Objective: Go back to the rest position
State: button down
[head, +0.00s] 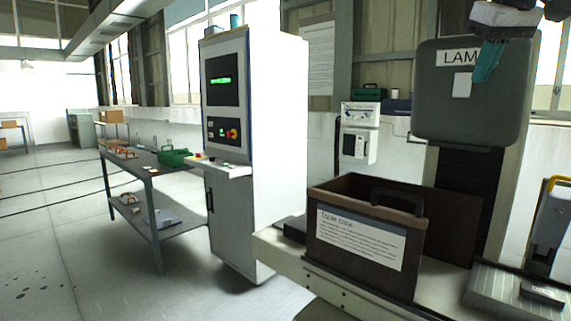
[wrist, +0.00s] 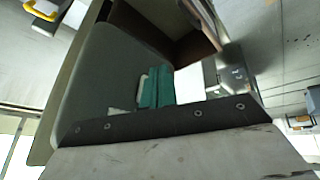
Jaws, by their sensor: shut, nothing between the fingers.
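My gripper (head: 484,76) is at the top right of the head view, raised in front of the grey machine head marked "LAM" (head: 465,110). Its teal fingers point down and are shut with nothing between them. In the wrist view the teal fingers (wrist: 156,88) show in the middle, over the grey machine head (wrist: 95,85). No gap shows between the fingers.
A brown crate (head: 322,253) with a paper label and a black handle stands on the pale machine bed below my gripper. A tall white control cabinet (head: 280,150) stands left of it. A workbench (head: 180,164) holds a green basket (head: 174,157). The floor at left is open.

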jog(key=s+a+f+m+g, duration=0.1)
jog(key=s+a+f, duration=0.2)
jog(key=s+f, duration=0.5)
jog(key=s+a+f+m+g, duration=0.1)
jog(key=s+a+f, duration=0.2)
jog(key=s+f, duration=0.6)
jog(key=s+a+f+m+g, duration=0.1)
jog(key=s+f, duration=0.7)
jog(key=f, duration=1.2)
jog(key=shift+s+a+g, duration=0.4)
jog(key=shift+a+g, duration=0.2)
jog(key=shift+a, duration=0.55)
